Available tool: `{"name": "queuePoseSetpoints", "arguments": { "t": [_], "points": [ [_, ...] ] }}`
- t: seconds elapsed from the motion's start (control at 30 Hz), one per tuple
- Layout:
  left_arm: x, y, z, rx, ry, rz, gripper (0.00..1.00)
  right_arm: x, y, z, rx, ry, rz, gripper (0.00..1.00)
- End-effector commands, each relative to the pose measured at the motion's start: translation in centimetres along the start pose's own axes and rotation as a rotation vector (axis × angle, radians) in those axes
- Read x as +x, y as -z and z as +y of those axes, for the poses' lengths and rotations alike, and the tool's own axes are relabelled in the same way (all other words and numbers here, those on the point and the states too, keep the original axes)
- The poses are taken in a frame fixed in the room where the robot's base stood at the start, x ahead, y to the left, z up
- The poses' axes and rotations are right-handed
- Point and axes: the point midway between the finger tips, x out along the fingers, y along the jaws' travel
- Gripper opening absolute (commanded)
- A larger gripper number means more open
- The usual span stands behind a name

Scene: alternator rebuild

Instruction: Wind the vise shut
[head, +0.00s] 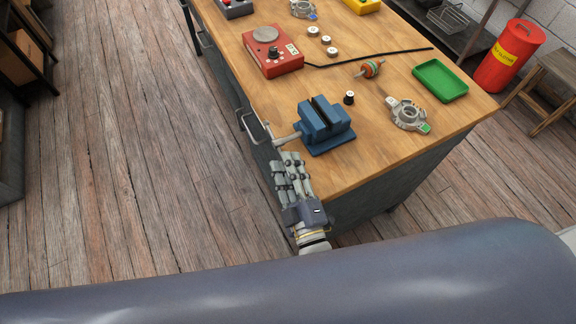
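The blue vise (325,128) stands at the near edge of the wooden bench. A dark gap shows between its two jaws, and nothing can be made out in it. Its pale screw and handle (285,138) stick out to the left, past the bench edge. My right gripper (287,159) is just below the handle in the picture, its fingers pointing toward it. I cannot tell whether it touches the handle, and the gap between its fingers is too unclear to judge. My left gripper is not in view.
On the bench (350,175) are a red tester (273,55), a black cable (370,57), a rotor (370,69), a small black-and-white part (349,97), a metal housing (408,115) and a green tray (440,80). A red bin (508,57) stands beyond. The floor left of the bench is clear.

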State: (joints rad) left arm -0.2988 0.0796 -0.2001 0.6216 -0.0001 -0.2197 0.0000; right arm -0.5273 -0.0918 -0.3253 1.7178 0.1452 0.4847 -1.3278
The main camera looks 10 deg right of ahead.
Motion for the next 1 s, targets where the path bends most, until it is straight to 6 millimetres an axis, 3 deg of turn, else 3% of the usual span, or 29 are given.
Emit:
{"name": "queuePoseSetpoints", "arguments": {
  "t": [0.27, 0.7, 1.0],
  "points": [
    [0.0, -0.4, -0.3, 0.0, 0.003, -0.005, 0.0, -0.7, -0.1, -0.1, 0.0, 0.003, -0.003, 0.27],
    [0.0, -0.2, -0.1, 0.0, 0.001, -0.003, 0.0, -9.2, 0.0, -0.1, 0.0, 0.005, -0.003, 0.27],
    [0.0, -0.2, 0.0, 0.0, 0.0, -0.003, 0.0, -11.9, 0.0, 0.0, -0.001, 0.0, 0.0, 0.27]
  ]
}}
